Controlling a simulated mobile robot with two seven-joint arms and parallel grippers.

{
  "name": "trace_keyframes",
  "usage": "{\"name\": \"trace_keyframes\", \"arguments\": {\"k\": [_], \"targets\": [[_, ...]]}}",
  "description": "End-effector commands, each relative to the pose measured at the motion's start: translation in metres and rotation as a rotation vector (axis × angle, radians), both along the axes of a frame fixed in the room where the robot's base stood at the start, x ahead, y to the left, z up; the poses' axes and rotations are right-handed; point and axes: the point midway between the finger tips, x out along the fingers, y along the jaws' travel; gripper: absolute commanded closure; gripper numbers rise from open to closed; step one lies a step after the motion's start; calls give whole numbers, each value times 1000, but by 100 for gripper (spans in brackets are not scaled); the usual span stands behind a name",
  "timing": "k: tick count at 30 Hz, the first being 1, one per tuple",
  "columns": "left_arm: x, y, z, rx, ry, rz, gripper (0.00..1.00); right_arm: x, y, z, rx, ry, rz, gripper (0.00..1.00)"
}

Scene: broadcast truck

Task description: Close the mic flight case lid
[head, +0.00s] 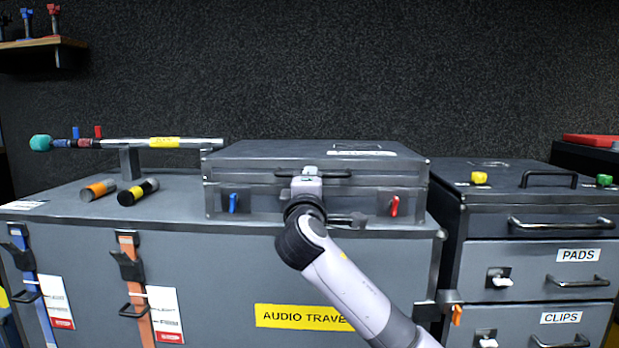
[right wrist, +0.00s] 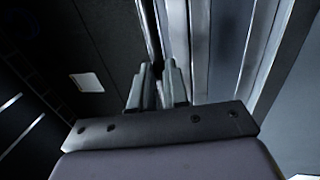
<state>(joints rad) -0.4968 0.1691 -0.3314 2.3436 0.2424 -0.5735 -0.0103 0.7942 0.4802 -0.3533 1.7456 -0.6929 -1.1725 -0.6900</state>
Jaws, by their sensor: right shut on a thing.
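The mic flight case (head: 260,203) is a grey box on top of a larger grey trunk. Its lid (head: 250,152) looks down on the base, with a seam along the front; whether it is fully seated I cannot tell. My right gripper (head: 307,174) is at the front middle of the lid, shut on the lid's dark handle (head: 338,174). The hand covers part of the handle and front. In the right wrist view the fingertips (right wrist: 162,72) are close together by a metal edge; the held part is mostly hidden. My left gripper is not in view.
A drawer cabinet (head: 540,230) stands right. A dark wall is behind.

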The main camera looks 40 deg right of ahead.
Motion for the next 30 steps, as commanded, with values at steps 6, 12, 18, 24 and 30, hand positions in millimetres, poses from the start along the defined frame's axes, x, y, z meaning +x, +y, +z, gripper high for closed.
{"name": "trace_keyframes", "arguments": {"k": [6, 12, 18, 24, 30], "targets": [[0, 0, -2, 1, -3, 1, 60, 3, 0, -21, 20, 39, -4, 100], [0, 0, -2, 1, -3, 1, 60, 4, 2, -22, 19, 40, -2, 66], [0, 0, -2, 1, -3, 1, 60, 3, 1, -21, 18, 40, -3, 60], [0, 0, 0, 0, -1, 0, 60, 2, 2, -20, 17, 40, -3, 60], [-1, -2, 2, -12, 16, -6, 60, -13, 15, -21, 16, 37, 1, 60]]}}
